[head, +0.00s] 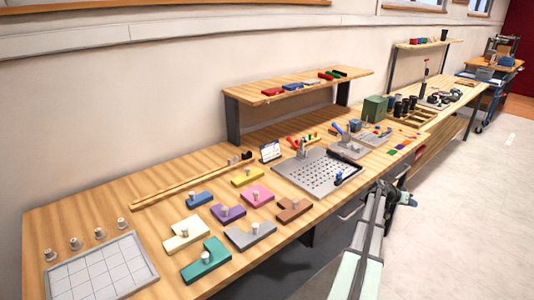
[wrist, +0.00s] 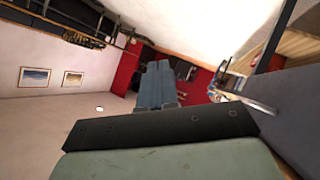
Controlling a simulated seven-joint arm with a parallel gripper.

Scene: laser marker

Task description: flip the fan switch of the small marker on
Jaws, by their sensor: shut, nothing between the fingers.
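I cannot pick out the small marker or its fan switch for certain in either view. In the head view, a green box (head: 375,108) and a small grey plate with a blue-handled post (head: 349,146) stand on the bench's right part, too small to show any switch. My gripper (wrist: 160,66) shows in the wrist view with its blue-grey fingers together and nothing between them. In the head view my arm rises in front of the bench, with its end off the bench's front edge, apart from everything on it. The fingers are not clear there.
A long wooden bench (head: 110,201) runs along the wall. It carries coloured blocks with knobs, a perforated plate (head: 318,172) and a gridded tray (head: 98,272). A shelf (head: 302,83) stands at the back. Open floor (head: 470,220) lies to the right.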

